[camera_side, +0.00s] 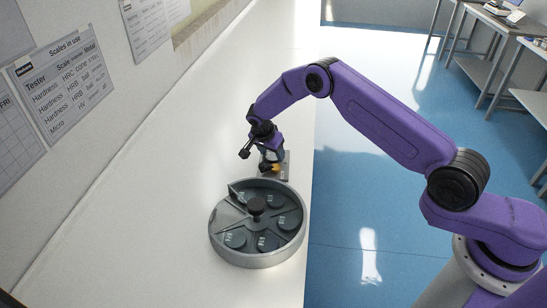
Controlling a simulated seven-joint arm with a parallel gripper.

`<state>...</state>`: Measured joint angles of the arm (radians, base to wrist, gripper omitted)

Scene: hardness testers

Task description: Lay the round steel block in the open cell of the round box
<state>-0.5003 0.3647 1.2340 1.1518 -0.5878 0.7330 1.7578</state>
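The round box (257,261) is a grey drum with a dark central knob (256,206), standing on the white bench. Dividers split it into wedge cells. Several hold dark round blocks with small pale labels, such as the block at the front (267,243). The cell at its left (226,214) looks empty. My gripper (255,161) is just behind the box, tilted, with its two dark fingers spread and bench showing between them. A small orange-yellow patch shows beside the right finger; I cannot tell what it belongs to. I cannot make out the steel block apart from those in the box.
A grey flat piece (286,166) lies behind the box at the bench's right side, partly hidden by my gripper. The white bench (160,240) is clear left of the box. A wall with printed sheets (65,80) rises along the left. The bench edge drops to blue floor at right.

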